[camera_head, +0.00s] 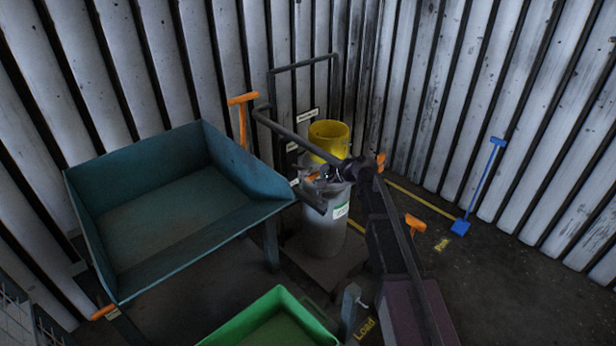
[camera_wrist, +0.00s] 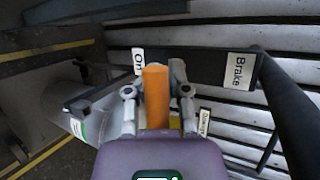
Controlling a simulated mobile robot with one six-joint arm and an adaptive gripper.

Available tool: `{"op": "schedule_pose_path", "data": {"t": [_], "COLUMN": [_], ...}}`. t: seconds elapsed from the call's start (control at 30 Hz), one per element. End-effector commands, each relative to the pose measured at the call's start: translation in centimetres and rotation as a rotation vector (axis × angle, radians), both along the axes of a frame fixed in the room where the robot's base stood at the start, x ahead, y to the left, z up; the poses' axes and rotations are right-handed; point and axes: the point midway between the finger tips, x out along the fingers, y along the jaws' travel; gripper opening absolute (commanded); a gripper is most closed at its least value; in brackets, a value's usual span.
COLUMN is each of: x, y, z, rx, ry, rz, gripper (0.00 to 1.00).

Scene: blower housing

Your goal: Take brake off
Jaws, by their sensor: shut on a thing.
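In the wrist view, my gripper (camera_wrist: 157,95) is shut on an orange handle (camera_wrist: 156,92), with one finger on each side of it. The handle stands near a dark bar that carries a white label reading "Brake" (camera_wrist: 240,71) to its right and one reading "On" (camera_wrist: 138,61) just to its left. In the head view, my gripper (camera_head: 328,178) is beside the grey cylinder (camera_head: 324,232) and below the yellow bucket (camera_head: 329,138). My arm and gripper hide much of the handle there, with only a little orange showing.
A blue-green bin (camera_head: 170,215) stands at the left, with an orange T-handle (camera_head: 243,118) behind it. A green tray (camera_head: 275,320) is at the front. A blue shovel (camera_head: 480,185) leans against the right wall. Dark floor at the right is mostly clear.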

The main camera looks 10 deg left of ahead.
Motion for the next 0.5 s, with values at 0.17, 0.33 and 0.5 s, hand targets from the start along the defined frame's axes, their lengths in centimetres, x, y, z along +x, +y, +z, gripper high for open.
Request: {"op": "schedule_pose_path", "data": {"t": [0.17,0.33,0.5], "x": [-0.05,-0.05,-0.04], "y": [-0.1,-0.05,-0.04], "z": [-0.02,-0.01,0.0], "rx": [-0.001,-0.001,0.0], "ry": [0.002,0.001,0.0], "rz": [-0.002,0.0,0.0], "gripper": [0.59,0.59,0.59]}}
